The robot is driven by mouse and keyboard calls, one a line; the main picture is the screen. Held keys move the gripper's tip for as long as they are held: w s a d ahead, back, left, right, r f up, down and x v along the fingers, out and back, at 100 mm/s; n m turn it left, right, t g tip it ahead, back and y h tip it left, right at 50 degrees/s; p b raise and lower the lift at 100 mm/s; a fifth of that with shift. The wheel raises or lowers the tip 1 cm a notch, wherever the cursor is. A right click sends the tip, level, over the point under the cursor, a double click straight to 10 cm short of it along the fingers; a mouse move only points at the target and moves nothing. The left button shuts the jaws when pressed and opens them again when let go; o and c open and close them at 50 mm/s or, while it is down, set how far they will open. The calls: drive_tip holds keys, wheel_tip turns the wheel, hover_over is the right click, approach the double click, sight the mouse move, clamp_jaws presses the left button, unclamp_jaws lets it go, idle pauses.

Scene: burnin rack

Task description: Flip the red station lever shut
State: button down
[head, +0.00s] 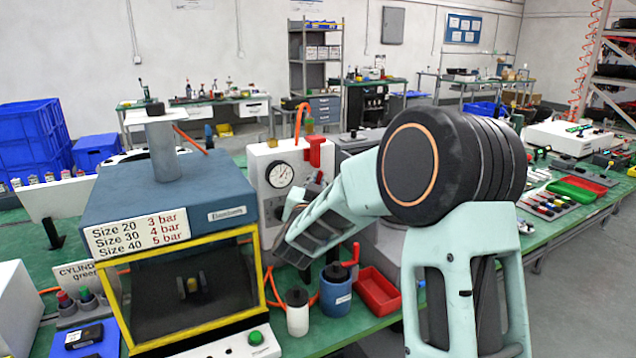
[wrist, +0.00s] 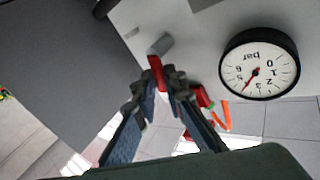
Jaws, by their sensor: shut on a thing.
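The white station panel (head: 262,160) carries a round pressure gauge (head: 280,175), which shows upside down in the wrist view (wrist: 260,65). A red lever (wrist: 157,72) sits between my gripper's fingertips (wrist: 162,82), close to the panel face. My gripper is shut on it. A small grey block (wrist: 160,45) shows just beyond the lever. In the head view my gripper (head: 314,186) is at the panel's right side, beside the gauge, partly hidden by my own arm. A separate red part (head: 314,151) stands at the panel's upper right, above my gripper.
A blue test box (head: 165,195) with a yellow-framed front (head: 262,290) stands left of the panel. A blue cylinder (head: 336,292), a white cylinder (head: 297,315) and a red bin (head: 378,292) stand in front, below my arm. An orange hose (head: 298,120) rises above the panel.

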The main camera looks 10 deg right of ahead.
drive_tip(key=shift+w+d+f+m+g+y+p, duration=0.15)
drive_tip(key=shift+d+f+m+g+y+p, duration=0.3)
drive_tip(key=shift+m+g+y, duration=0.8)
drive_tip(key=shift+w+d+f+m+g+y+p, duration=0.15)
drive_tip(key=shift+d+m+g+y, duration=0.5)
drive_tip(key=shift+m, duration=1.1)
drive_tip(key=shift+w+d+f+m+g+y+p, duration=0.15)
drive_tip(key=shift+d+f+m+g+y+p, duration=0.2)
drive_tip(key=shift+m+g+y, duration=0.85)
drive_tip(key=shift+r+m, duration=0.1)
drive_tip(key=shift+m, duration=0.3)
drive_tip(key=c, duration=2)
unclamp_jaws()
